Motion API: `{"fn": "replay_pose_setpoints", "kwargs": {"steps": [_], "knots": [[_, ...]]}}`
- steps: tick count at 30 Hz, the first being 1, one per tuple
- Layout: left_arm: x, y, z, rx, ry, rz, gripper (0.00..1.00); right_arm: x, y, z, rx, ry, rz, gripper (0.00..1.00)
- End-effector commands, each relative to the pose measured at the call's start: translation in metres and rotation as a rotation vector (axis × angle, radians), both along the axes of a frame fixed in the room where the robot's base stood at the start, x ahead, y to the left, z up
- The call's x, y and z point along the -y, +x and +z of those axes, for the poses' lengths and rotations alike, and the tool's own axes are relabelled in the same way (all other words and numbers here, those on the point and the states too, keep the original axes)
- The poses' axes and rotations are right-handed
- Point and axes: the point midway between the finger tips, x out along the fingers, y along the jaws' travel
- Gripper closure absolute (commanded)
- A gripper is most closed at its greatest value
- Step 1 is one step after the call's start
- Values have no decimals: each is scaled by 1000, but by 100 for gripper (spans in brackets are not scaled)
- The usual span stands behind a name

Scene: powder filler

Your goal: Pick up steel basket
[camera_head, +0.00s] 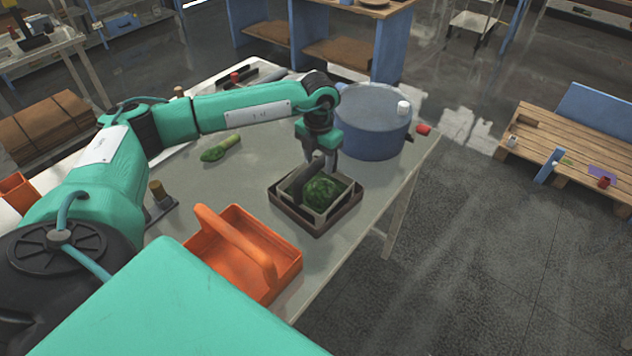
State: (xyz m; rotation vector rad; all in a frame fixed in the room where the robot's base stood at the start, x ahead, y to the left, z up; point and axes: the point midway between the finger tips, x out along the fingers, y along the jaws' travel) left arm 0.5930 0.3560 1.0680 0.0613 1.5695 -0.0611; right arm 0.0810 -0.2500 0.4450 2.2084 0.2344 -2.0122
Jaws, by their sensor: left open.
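The steel basket (296,196) is a small square container with pale walls and a thick dark handle. It holds a bumpy dark green item (325,193) and sits inside a low brown tray (317,231) on the table. My left gripper (320,162) points down at the basket's back side, open, with its fingers close to the top of the handle. I cannot tell whether the fingers touch the handle or straddle it. My right gripper is not in view.
An orange basket with an arched handle (236,243) stands in front, left of the tray. A large blue round container (372,125) stands just behind it, with a white cup on top. A green item (221,148) lies on the grey table (330,258). Open floor lies right.

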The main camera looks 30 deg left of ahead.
Motion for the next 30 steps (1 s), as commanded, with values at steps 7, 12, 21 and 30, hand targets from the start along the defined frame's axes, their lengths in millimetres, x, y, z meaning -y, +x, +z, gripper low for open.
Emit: {"fn": "replay_pose_setpoints", "kwargs": {"steps": [7,12,21,30], "knots": [[-5,-3,-28,-4,0,0,50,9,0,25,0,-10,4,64],[-5,-2,-41,0,1,0,50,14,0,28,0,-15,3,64],[-6,-2,-42,0,1,0,70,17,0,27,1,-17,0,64],[-6,-2,-42,0,1,0,100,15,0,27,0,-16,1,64]]}}
